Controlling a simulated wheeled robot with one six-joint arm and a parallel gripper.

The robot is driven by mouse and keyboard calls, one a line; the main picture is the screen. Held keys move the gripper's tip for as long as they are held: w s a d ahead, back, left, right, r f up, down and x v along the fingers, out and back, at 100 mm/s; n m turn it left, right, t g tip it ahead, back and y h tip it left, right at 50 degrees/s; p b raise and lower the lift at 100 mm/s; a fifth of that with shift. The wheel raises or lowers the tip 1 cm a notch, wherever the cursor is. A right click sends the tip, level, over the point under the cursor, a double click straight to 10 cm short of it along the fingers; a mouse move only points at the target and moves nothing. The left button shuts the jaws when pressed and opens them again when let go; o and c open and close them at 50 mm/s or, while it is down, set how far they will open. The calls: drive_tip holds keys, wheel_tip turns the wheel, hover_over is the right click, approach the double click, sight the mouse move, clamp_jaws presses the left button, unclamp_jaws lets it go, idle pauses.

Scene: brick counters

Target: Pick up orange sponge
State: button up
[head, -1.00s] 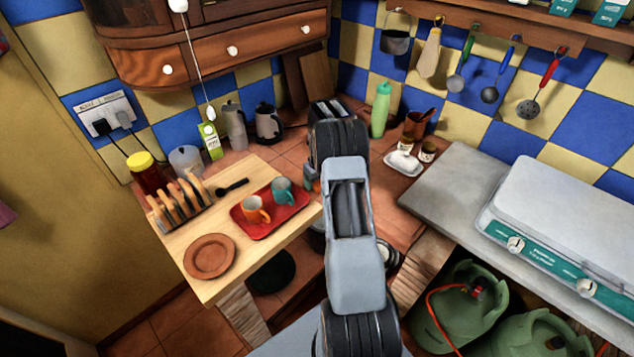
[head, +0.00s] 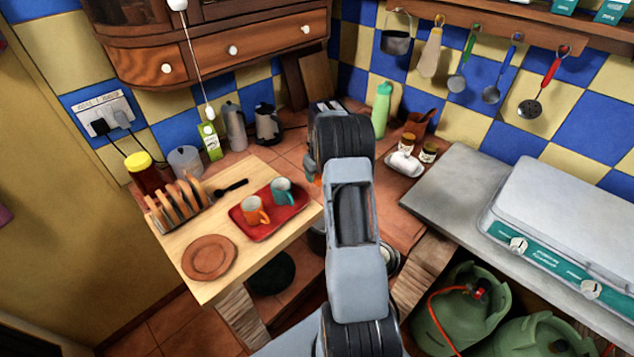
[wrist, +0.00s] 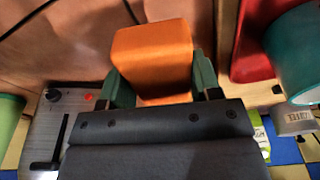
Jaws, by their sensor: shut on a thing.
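The orange sponge (wrist: 152,52) is a rounded block, seen large in the wrist view between the two green fingers of my gripper (wrist: 160,84). My gripper is shut on it, one finger on each side. In the head view my arm hides most of the gripper, and only a small orange patch (head: 317,181) shows at the arm's left edge, near the tiled counter.
A red tray (head: 290,221) with an orange mug (head: 254,210) and a teal mug (head: 281,191) lies on the wooden board left of my arm. A grey toaster (wrist: 62,122) is close by in the wrist view. A green bottle (head: 382,110) stands behind, right of my arm.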

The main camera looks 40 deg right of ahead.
drive_tip(key=s+a+r+b, duration=0.1)
drive_tip(key=s+a+r, duration=0.1)
drive_tip(key=s+r, duration=0.2)
drive_tip(key=s+a+r+b, duration=0.2)
drive_tip(key=s+r, duration=0.3)
drive_tip(key=s, duration=0.3)
drive_tip(key=shift+s+a, duration=0.25)
drive_tip(key=shift+s, duration=0.15)
